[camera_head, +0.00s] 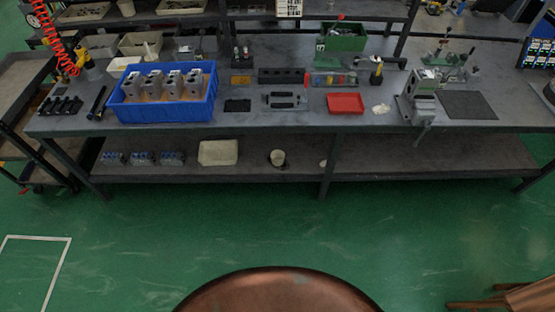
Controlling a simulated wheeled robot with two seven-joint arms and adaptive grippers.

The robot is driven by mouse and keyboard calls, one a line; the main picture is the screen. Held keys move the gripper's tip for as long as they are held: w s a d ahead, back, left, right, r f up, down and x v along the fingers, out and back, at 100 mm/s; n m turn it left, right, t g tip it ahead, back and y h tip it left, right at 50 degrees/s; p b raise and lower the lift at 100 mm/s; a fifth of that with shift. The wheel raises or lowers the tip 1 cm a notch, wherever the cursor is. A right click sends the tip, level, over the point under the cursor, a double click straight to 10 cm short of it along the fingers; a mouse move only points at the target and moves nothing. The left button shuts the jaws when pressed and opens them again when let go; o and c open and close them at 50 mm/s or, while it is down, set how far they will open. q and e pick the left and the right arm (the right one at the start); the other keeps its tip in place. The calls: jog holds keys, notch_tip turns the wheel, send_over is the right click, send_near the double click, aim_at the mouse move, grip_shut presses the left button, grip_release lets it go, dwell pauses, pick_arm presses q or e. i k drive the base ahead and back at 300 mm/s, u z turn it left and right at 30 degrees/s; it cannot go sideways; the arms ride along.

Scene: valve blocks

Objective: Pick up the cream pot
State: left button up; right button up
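A small cream pot (278,157) stands upright on the lower shelf (370,158) of the workbench, a little left of the middle leg. A dark patch or ring shows around its base; I cannot tell what it is. Neither of my grippers is in view, and nothing is seen touching the pot.
A cream bin (218,153) and several grey-blue valve blocks (143,158) stand left of the pot on the shelf. The bench top (215,128) overhangs it. A blue crate (137,113) and a red tray (345,103) sit above. Green floor (240,220) in front is clear.

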aim_at(278, 156)
jog(key=k, duration=0.55)
jog(key=u, duration=0.7)
jog(key=i, duration=1.95)
jog(key=z, duration=0.25)
